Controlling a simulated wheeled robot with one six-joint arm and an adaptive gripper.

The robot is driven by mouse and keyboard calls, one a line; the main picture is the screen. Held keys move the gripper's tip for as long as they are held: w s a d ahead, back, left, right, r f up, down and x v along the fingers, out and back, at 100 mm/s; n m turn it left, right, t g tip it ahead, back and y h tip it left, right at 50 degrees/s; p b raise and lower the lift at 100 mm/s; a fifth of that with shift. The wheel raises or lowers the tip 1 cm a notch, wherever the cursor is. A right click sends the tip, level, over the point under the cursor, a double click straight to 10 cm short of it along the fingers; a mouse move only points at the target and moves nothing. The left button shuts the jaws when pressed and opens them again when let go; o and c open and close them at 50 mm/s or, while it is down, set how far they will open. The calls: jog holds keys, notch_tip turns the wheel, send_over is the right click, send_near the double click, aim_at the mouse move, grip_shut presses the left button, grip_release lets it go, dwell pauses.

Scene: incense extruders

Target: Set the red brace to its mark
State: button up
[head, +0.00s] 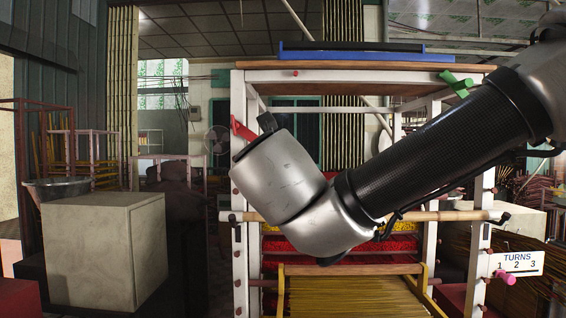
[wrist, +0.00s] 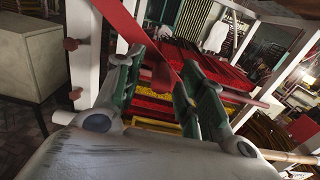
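The red brace (head: 243,130) shows at the upper left post of the white rack in the head view, tilted, partly hidden by my arm. In the wrist view the red brace (wrist: 125,22) runs slantwise from the upper left down to between my fingers. A darker red block (wrist: 161,75) shows below it between the fingers; I cannot tell whether it belongs to the brace. My gripper (wrist: 165,62) is open, with its fingers on either side of the brace and a visible gap on the left. In the head view the gripper is mostly hidden behind my wrist. I cannot make out the brace's mark.
The white rack (head: 238,185) holds red and yellow layers, with a wooden bar (head: 440,216) across its front. A green brace (head: 456,84) is at its upper right. A pink knob (head: 505,277) and a "TURNS 1 2 3" sign (head: 517,263) are right. A pale box (head: 95,250) stands left.

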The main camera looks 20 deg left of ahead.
jog(key=shift+w, duration=0.4)
grip_shut()
